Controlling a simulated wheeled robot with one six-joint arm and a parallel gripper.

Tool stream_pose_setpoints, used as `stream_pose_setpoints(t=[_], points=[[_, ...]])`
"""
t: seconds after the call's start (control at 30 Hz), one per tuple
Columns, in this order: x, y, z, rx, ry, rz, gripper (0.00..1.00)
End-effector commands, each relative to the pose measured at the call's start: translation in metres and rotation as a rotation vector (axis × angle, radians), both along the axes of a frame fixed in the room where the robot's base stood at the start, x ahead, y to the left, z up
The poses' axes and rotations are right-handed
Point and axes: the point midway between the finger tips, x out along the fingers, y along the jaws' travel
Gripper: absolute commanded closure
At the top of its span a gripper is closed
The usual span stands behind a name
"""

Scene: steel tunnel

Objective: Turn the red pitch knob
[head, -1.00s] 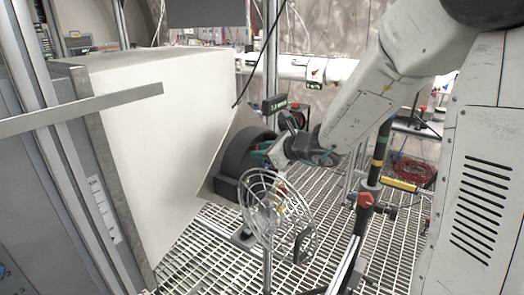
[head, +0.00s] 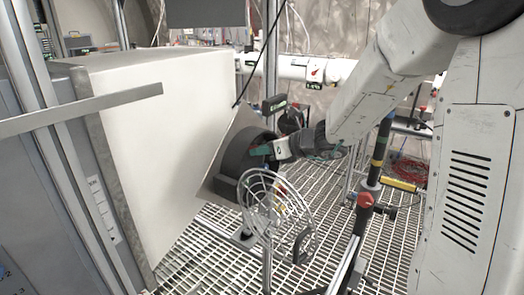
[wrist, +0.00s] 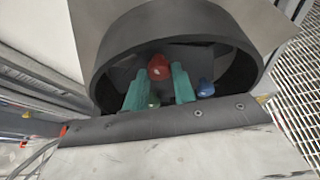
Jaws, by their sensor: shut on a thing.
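The red pitch knob (wrist: 159,67) shows in the wrist view inside a round black hood (wrist: 97,80). My gripper (wrist: 158,80) has its two green fingers on either side of the knob and is shut on it. A blue knob (wrist: 205,88) sits just right of the fingers. A yellow-green knob (wrist: 153,101) is low between them, partly hidden. In the head view my gripper (head: 262,151) reaches from the right into the black hood (head: 236,156), and the red knob is hidden there.
A round wire guard (head: 262,213) stands just in front of the hood. A large white box (head: 150,130) fills the left side. A white pipe (head: 290,67) with a red handle runs behind.

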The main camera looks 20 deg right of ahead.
Motion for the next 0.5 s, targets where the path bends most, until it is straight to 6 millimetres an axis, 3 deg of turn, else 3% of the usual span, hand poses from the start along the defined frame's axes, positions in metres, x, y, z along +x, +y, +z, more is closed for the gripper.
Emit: stream_pose_setpoints(t=[0.5], points=[[-0.0002,-0.0005,-0.0008,0.069,0.051,0.0,0.96]])
